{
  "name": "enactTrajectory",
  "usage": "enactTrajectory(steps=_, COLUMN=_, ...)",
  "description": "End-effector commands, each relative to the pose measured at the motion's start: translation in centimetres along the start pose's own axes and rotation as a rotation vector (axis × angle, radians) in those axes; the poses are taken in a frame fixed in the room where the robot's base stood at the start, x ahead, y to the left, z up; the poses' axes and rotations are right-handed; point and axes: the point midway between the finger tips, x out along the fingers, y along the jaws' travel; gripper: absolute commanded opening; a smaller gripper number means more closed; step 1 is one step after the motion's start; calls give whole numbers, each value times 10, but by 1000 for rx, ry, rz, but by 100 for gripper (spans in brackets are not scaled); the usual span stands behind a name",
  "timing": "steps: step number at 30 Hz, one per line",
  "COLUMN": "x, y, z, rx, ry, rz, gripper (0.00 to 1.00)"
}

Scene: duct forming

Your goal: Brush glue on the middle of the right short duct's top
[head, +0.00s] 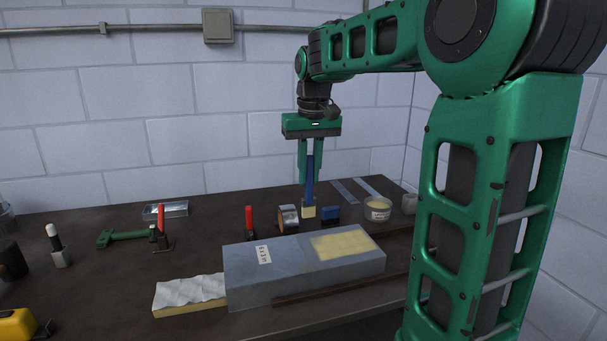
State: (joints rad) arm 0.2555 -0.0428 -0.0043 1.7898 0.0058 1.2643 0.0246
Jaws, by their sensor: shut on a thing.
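My gripper (309,179) points down behind the duct and is shut on the blue handle of a brush (309,197). The brush hangs upright, its pale bristles down, near the table behind the block; I cannot tell whether they touch anything. A long grey block lies across the table front, with a labelled left duct part (243,272) and a right duct part (349,272). A pale yellow patch (343,244) covers much of the right part's top. A glue pot (378,210) with yellowish contents stands behind its right end.
Metal strips (345,191) lie at the back. The table's far left holds other tools.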

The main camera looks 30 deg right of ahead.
Motion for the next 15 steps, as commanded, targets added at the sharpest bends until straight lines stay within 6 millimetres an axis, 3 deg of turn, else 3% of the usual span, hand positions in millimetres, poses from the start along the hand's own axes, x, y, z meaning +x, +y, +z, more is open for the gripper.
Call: enactTrajectory(steps=15, x=40, y=2, z=6, rx=3, ry=-3, rz=0, gripper=0)
